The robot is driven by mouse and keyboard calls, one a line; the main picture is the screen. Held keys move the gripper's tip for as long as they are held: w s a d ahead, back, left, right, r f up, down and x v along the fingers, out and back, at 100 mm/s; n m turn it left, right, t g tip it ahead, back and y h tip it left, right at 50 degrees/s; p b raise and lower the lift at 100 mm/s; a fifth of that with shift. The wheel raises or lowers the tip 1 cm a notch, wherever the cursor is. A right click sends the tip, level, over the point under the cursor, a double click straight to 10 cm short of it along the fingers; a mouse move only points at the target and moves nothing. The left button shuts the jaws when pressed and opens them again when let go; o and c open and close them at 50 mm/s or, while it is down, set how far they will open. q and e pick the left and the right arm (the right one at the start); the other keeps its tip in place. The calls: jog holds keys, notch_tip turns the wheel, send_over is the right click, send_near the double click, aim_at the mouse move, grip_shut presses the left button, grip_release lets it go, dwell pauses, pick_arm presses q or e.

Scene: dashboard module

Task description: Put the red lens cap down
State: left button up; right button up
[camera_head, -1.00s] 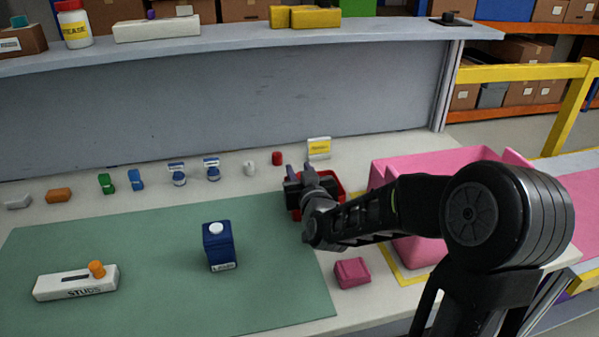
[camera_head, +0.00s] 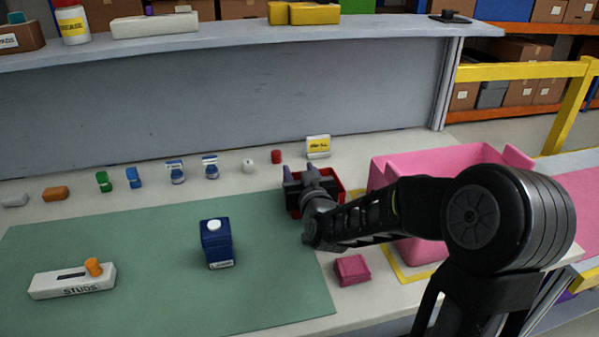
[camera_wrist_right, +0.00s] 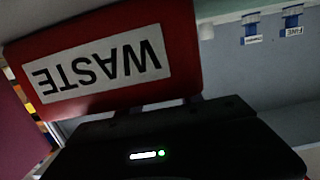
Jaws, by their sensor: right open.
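A small red cylinder (camera_head: 276,156), which looks like the red lens cap, stands on the pale bench behind the red tray (camera_head: 338,179). My right gripper (camera_head: 312,172) is open at the red tray and hides much of it. In the right wrist view a red box wall (camera_wrist_right: 185,45) with an upside-down WASTE label lies just past the dark gripper (camera_wrist_right: 165,104). I see nothing held between the fingers; the inside of the tray is mostly hidden. My left gripper is out of view.
A white cap (camera_head: 248,166) and a yellow-labelled card (camera_head: 318,146) stand near the red cylinder. A pink bin (camera_head: 420,165) is right of the tray, a pink block (camera_head: 352,269) in front. A blue carton (camera_head: 216,244) stands on the green mat (camera_head: 150,240), which is otherwise largely clear.

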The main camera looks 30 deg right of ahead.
jog(key=shift+a+f, duration=0.25)
jog(key=shift+r+p, duration=0.5)
jog(key=shift+p, duration=0.2)
jog(key=shift+s+a+r, duration=0.1)
jog(key=shift+s+r, duration=0.05)
jog(key=shift+s, duration=0.05)
jog(key=v, duration=0.6)
jog(key=shift+r, duration=0.15)
jog(key=b+v, duration=0.1)
jog(key=b, duration=0.1)
jog(key=b+v, duration=0.1)
jog(key=b, duration=0.2)
jog(key=b+v, duration=0.2)
jog(key=shift+s+d+f+b, duration=0.15)
jog(key=shift+d+f+b, duration=0.15)
jog(key=shift+b, duration=0.05)
jog(key=shift+s+a+r+b, duration=0.25)
jog(key=shift+s+a+b, duration=0.05)
jog(key=shift+s+b, duration=0.2)
jog(key=shift+a+r, duration=0.1)
jog(key=shift+r, duration=0.05)
jog(key=shift+r, duration=0.1)
